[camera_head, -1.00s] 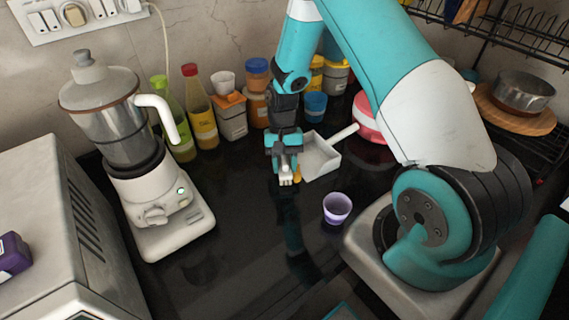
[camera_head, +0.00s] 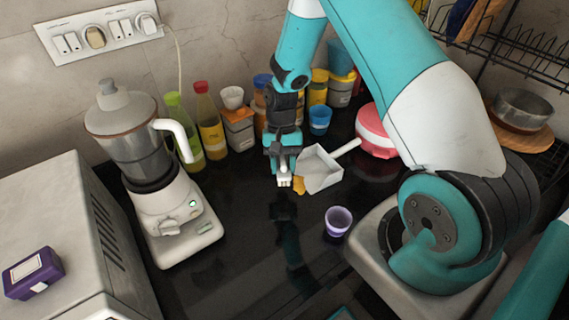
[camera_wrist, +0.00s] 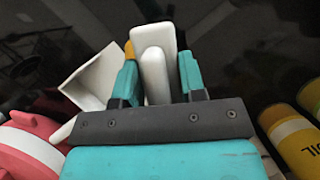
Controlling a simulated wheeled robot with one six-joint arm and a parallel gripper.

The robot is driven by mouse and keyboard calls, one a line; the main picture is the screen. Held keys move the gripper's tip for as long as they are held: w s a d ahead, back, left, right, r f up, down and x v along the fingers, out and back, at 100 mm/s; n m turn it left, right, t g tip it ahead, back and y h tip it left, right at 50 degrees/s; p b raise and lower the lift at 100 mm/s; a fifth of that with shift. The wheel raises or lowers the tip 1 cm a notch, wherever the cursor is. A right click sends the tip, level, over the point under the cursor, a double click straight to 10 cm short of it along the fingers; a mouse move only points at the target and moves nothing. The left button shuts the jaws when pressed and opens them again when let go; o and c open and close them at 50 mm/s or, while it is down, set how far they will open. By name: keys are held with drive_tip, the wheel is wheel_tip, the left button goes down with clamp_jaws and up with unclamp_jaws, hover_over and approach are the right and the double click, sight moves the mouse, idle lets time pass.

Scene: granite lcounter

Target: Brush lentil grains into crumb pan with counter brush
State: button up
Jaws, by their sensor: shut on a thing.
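My gripper (camera_head: 283,163) is shut on the white counter brush (camera_head: 284,180), which points down at the black counter. In the wrist view the brush (camera_wrist: 153,62) stands between my teal fingers (camera_wrist: 157,85). The white crumb pan (camera_head: 322,172) lies just right of the brush, its handle pointing up and right. In the wrist view the pan (camera_wrist: 92,78) is to the left. An orange patch of lentil grains (camera_head: 299,185) lies between the brush and the pan's left edge; part of it (camera_wrist: 129,48) shows beside the brush in the wrist view. Individual grains are too small to tell.
A purple cup (camera_head: 338,220) stands in front of the pan. A pink-red container (camera_head: 376,130) is behind the handle. Bottles and jars, including a blue cup (camera_head: 320,119), line the wall. A mixer grinder (camera_head: 150,170) stands left. The counter's front middle is clear.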

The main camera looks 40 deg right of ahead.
sight(288, 190)
drive_tip(key=shift+f, duration=0.1)
idle(0.5)
drive_tip(key=shift+s+d+f+n+h+b, duration=0.2)
drive_tip(key=shift+f+n+b, duration=0.15)
drive_tip(key=shift+f+b, duration=0.45)
drive_tip(key=shift+s+d+f+n+h+b, duration=0.15)
drive_tip(key=shift+f+n+b, duration=0.3)
drive_tip(key=shift+f, duration=0.6)
drive_tip(key=shift+s+d+f+n+h+b, duration=0.1)
drive_tip(key=shift+s+f+n+b, duration=0.2)
drive_tip(key=shift+f+b, duration=0.5)
drive_tip(key=shift+f, duration=0.45)
drive_tip(key=shift+w+d+r, duration=0.1)
drive_tip(key=shift+w+d, duration=0.3)
drive_tip(key=shift+d, duration=0.3)
drive_tip(key=shift+w+d, duration=0.4)
drive_tip(key=shift+d, duration=0.3)
drive_tip(key=shift+r, duration=0.1)
